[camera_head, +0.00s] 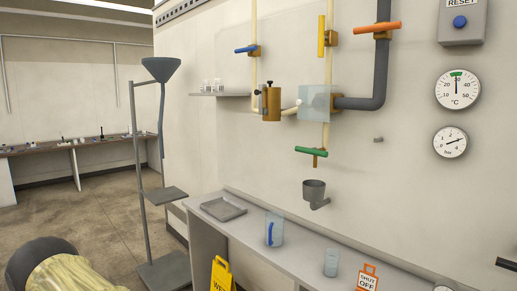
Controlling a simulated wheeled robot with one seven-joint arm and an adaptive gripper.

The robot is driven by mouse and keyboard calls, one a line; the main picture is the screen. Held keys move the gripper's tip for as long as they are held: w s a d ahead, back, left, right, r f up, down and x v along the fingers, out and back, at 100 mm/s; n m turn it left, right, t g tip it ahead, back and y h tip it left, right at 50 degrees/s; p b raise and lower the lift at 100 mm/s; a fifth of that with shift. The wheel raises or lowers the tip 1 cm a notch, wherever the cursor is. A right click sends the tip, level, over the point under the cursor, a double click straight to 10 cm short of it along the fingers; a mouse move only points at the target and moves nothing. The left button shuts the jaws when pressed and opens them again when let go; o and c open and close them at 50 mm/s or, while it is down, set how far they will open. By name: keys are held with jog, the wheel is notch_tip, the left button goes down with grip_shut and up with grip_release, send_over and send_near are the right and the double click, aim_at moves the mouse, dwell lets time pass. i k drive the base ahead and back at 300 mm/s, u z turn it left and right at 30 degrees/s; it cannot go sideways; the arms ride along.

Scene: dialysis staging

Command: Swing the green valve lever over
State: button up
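The green valve lever (311,151) is on the wall, at the lower end of a thin cream pipe (327,136). It lies nearly level, across the pipe, with its right end slightly lower. A small brass valve body (316,161) shows just under it. A grey cup-shaped drain funnel (314,190) is fixed to the wall below. My gripper is not in view, so I cannot see whether it is open or shut.
Blue (246,49), yellow (321,36) and orange (377,27) levers sit above. A translucent plate (314,102) and brass canister (271,104) are near the pipes. The counter below holds a tray (222,209), a beaker (275,230) and a shut-off sign (368,277). A funnel stand (140,170) is left.

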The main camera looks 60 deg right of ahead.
aim_at(313, 151)
jog(key=z, duration=0.4)
jog(key=i, duration=0.95)
jog(key=z, duration=0.75)
